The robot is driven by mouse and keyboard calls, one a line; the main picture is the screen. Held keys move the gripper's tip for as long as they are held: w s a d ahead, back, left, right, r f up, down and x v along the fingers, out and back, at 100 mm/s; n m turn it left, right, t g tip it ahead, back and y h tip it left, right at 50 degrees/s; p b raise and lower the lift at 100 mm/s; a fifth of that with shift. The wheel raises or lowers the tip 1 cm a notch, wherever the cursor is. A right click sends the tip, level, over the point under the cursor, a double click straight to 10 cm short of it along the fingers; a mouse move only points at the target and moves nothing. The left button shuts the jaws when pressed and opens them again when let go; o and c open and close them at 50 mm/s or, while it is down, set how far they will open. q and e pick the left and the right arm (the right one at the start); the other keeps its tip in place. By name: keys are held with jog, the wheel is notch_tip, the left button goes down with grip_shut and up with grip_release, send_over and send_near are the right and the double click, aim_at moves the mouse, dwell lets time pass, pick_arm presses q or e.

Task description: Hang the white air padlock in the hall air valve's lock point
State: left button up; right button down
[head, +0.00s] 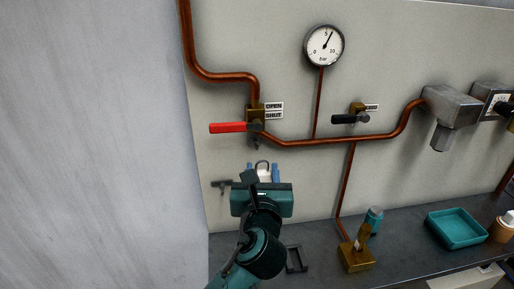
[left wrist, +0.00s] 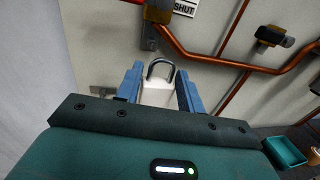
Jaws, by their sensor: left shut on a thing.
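My left gripper (head: 262,174) is shut on the white padlock (left wrist: 157,95), its blue fingers on either side of the body. The padlock is upright with its grey shackle on top; it also shows in the head view (head: 264,175), partly hidden by my gripper. The hall air valve (head: 255,117) is brass, with a red lever (head: 228,127) pointing left, level with the SHUT label. A small dark bracket (head: 256,144), apparently the lock point, hangs below the valve. The padlock is below it and apart from it. The shackle's closure cannot be told. My right gripper is out of view.
Copper pipes run across the wall, with a pressure gauge (head: 323,45) and a black-levered valve (head: 350,117). A grey wall is close on the left.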

aim_at(256, 148)
pick_arm(q)
jog(key=shift+w, duration=0.15)
jog(key=shift+w+a, duration=0.2)
jog(key=shift+w, duration=0.7)
jog(key=shift+w+a, duration=0.2)
jog(key=shift+w, duration=0.65)
jog(key=shift+w+a, duration=0.2)
jog(key=shift+w, duration=0.7)
jog(key=shift+w, duration=0.1)
jog(key=shift+w+a, duration=0.15)
jog(key=shift+w, duration=0.55)
jog(key=shift+w+a, duration=0.1)
jog(key=shift+w, duration=0.55)
jog(key=shift+f, duration=0.2)
jog(key=shift+f+n+y, duration=0.2)
jog(key=shift+n+y, duration=0.1)
